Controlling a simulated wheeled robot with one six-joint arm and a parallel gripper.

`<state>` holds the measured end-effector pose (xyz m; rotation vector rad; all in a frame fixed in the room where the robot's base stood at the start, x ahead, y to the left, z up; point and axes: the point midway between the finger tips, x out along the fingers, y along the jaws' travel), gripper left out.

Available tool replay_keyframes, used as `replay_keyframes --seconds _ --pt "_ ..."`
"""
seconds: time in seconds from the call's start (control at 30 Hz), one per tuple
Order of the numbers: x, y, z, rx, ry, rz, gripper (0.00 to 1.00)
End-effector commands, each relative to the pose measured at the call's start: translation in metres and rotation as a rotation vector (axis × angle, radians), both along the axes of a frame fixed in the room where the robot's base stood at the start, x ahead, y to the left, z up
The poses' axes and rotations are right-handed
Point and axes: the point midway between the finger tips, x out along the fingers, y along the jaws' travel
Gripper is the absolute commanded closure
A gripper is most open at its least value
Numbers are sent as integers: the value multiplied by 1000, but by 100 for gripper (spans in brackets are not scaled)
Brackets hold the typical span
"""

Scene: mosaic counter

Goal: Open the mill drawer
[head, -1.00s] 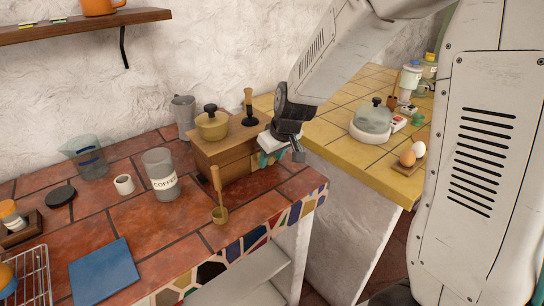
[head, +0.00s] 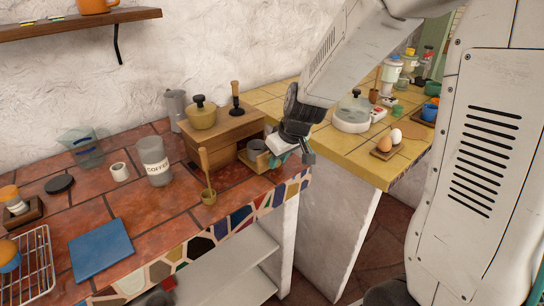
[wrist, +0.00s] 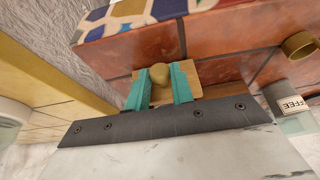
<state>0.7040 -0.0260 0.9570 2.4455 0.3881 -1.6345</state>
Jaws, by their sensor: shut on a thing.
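The mill is a wooden box (head: 215,142) with a yellow pot-like top and a dark-stemmed crank with a wooden knob, on the red tiled counter. Its drawer (head: 250,163) stands out from the box, open, with a small dark cup-like thing inside. My gripper (head: 281,158) is at the drawer's front, at its right end. In the wrist view my teal fingers (wrist: 161,88) are shut on the round drawer knob (wrist: 160,72), one on each side. The wooden drawer (wrist: 208,73) shows behind them. The dark gripper body hides part of the drawer front in the head view.
A wooden-handled scoop (head: 206,178) stands close in front of the mill. A coffee jar (head: 153,158) and white cup (head: 120,172) are to its left. The yellow tiled counter (head: 345,146) with eggs and a lidded pot lies right, across a gap.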

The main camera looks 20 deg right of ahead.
Motion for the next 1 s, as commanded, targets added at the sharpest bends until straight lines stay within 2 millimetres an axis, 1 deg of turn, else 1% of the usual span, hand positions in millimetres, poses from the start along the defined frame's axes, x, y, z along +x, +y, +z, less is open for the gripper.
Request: replay_keyframes --seconds 0.3,0.33,0.4,0.73,0.87,1.0 --pt "-2 -2 0 1 -1 -2 100" --pt "-2 -2 0 1 -1 -3 74" --pt "-2 -2 0 1 -1 -3 56" --pt "-3 -3 3 1 -2 -2 56" --pt "-7 -3 17 1 -5 -1 56" --pt "-16 -7 39 1 -5 -2 56"
